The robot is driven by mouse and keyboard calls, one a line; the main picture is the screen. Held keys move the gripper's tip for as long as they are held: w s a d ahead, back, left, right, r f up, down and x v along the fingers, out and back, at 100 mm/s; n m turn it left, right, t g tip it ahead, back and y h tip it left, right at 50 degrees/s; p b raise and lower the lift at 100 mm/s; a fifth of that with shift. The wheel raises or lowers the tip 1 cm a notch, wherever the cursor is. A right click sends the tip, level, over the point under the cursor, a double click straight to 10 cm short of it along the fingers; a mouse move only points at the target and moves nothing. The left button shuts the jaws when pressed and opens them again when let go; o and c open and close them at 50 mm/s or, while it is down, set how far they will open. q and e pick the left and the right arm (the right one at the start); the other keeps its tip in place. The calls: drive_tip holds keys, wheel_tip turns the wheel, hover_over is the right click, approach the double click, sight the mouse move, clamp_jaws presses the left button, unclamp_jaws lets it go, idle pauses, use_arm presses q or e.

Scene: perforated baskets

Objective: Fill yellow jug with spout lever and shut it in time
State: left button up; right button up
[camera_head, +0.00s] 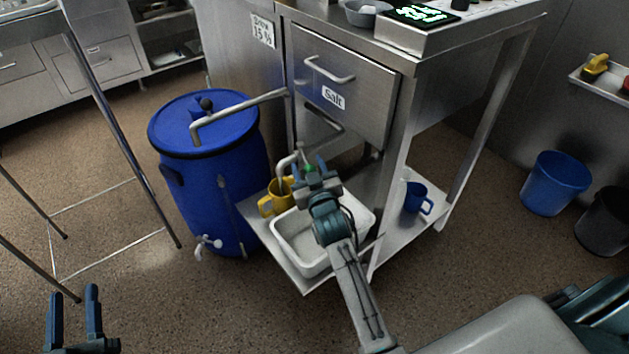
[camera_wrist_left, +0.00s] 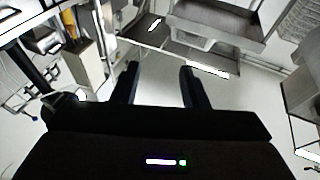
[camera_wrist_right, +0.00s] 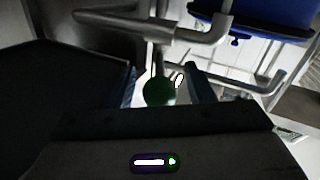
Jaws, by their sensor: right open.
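The yellow jug (camera_head: 267,206) stands on the low metal shelf, under the bent metal spout (camera_head: 285,161) and partly behind my right gripper. I cannot see the level inside the jug. The green knob of the spout lever (camera_head: 308,168) is at the fingertips of my right gripper (camera_head: 316,174). In the right wrist view the green knob (camera_wrist_right: 158,92) lies between the open fingers, closer to the left one. I cannot tell whether they touch it. My left gripper (camera_head: 73,290) is open and empty at the lower left, far from the jug.
A white basin (camera_head: 301,264) sits beside the jug, below my right arm. A blue mug (camera_head: 413,197) is on the shelf to the right. A large blue barrel (camera_head: 205,180) with a tap stands left. The drawer marked Salt (camera_head: 345,85) is above.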

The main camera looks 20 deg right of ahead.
use_arm(q)
wheel_tip(320, 180, down, 8)
drive_tip(key=s+g+p, duration=0.1)
drive_tip(key=g, duration=0.3)
drive_tip(key=shift+s+d+g, duration=0.3)
drive_tip(key=shift+s+g, duration=0.05)
drive_tip(key=shift+g, duration=0.05)
use_arm(e)
drive_tip(key=s+a, duration=0.1)
drive_tip(key=s, duration=0.7)
drive_tip(key=shift+s, duration=0.25)
